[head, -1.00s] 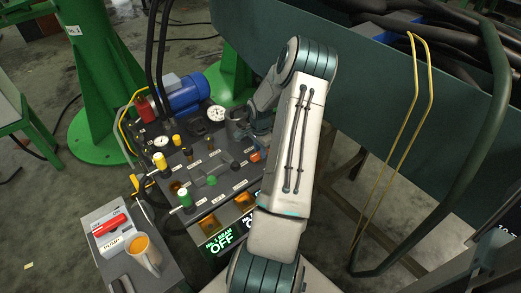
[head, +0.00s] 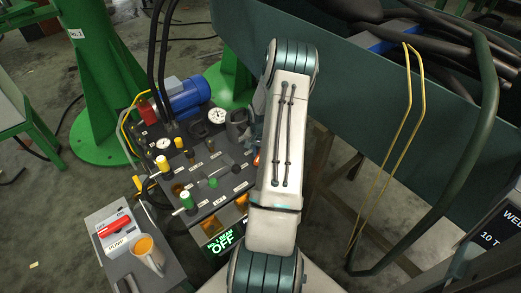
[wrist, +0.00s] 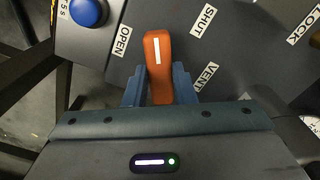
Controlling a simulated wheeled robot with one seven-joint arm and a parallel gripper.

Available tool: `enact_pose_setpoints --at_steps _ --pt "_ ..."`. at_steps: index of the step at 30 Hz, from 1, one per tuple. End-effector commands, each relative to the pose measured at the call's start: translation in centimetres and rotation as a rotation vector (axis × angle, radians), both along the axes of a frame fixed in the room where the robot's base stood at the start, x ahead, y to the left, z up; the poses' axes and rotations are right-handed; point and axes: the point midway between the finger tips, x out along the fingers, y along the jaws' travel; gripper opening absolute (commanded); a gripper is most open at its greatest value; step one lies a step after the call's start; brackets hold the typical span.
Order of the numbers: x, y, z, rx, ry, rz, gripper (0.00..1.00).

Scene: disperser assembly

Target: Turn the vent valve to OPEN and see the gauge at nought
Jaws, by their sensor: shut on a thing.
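The vent valve's orange handle (wrist: 158,55), with a white line along it, stands between the two blue fingers of my gripper (wrist: 158,84) in the wrist view. The fingers are shut on it. The white line points up the picture, between the OPEN label (wrist: 122,40) on the left and the SHUT label (wrist: 203,21) on the right. The VENT label (wrist: 207,77) lies right of the handle. In the head view a bit of the handle (head: 256,160) shows beside my arm. The white-faced gauge (head: 218,115) is in view at the panel's back; its needle is too small to read.
A blue button (wrist: 88,12) sits left of the handle. The panel carries yellow (head: 163,164) and green (head: 187,198) knobs, a smaller gauge (head: 163,144) and a blue motor (head: 186,98). A side table holds a mug (head: 148,256). A green trough (head: 350,75) stands close right.

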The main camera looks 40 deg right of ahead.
Motion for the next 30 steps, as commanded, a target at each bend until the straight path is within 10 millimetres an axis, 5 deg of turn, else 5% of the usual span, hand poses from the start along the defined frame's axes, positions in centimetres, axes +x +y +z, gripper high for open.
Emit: enact_pose_setpoints --at_steps 30 --pt "-0.02 -0.06 0.14 0.0 0.0 0.901 0.01"
